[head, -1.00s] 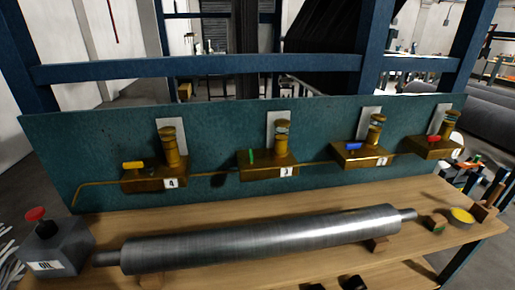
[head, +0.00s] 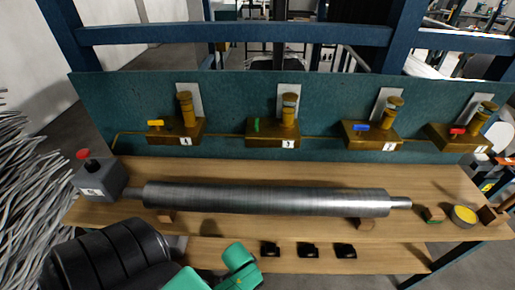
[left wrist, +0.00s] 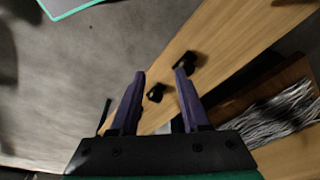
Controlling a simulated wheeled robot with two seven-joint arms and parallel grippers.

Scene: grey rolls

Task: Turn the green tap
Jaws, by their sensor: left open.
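The green tap handle (head: 256,125) stands upright on a brass block (head: 273,140) with a small number label, on the teal panel (head: 230,100). It is second from the left, between the yellow tap (head: 156,123) and the blue tap (head: 361,127). In the head view part of my arm, black and green, shows at the lower left, well below and in front of the taps; its gripper is not visible there. In the left wrist view my left gripper (left wrist: 160,80) is open and empty, pointing toward the floor and the wooden shelf. My right gripper is not in view.
A steel roller (head: 265,198) lies on supports along the wooden bench, in front of the panel. A grey oil box (head: 100,180) with a red knob stands at its left end. Black pieces (head: 308,250) lie on the lower shelf. A red tap (head: 457,131) is at right.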

